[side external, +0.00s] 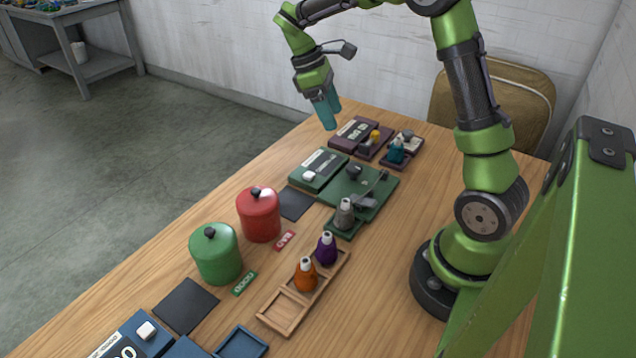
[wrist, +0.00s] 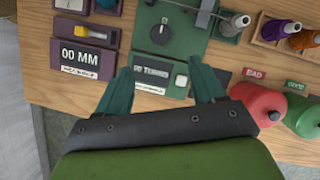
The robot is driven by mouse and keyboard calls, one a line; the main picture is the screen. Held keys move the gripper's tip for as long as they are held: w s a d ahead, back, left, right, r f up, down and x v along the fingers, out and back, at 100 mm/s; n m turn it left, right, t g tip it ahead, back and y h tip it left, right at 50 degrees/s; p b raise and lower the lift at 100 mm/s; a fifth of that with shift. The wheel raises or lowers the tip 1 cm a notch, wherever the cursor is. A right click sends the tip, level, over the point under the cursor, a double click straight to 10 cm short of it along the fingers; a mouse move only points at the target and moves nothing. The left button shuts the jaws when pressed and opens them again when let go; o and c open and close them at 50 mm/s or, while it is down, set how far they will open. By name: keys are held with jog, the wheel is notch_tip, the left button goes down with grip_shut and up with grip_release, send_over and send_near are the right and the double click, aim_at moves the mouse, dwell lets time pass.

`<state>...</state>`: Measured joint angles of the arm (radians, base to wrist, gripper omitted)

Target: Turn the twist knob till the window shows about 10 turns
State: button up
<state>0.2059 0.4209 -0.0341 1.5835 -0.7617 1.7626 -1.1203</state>
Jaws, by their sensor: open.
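The twist knob (wrist: 160,32) is dark and round with a pale mark, on a green plate. It also shows in the side view (side external: 354,171). The window (wrist: 154,70) sits on a green box beside it and seems to read 00 turns, though its left end is close to a finger and the small text is hard to read. My gripper (side external: 329,112) has teal fingers and hangs above the far edge of the table, apart from the knob. In the wrist view its fingers (wrist: 160,68) are spread, with nothing between them.
A purple box (wrist: 82,57) reads 00 MM. A white button (side external: 309,176) sits on the green box. A grey cone (side external: 344,214) stands beside the plate. Red (side external: 259,215) and green (side external: 216,255) canisters and a wooden tray (side external: 275,315) with purple and orange cones stand nearer the camera.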

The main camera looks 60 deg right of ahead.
aim_at(354, 166)
jog(key=x, duration=1.4)
jog(key=shift+s+f, duration=0.1)
jog(key=shift+f, duration=0.2)
jog(key=c, duration=1)
jog(key=shift+m, duration=0.4)
jog(key=m+y, duration=0.2)
jog(key=m, duration=0.2)
jog(key=shift+d+m, duration=0.15)
jog(key=shift+m, duration=0.15)
jog(key=shift+d+r+m+y, duration=0.1)
jog(key=shift+m+y, duration=0.8)
jog(key=shift+m, duration=1.3)
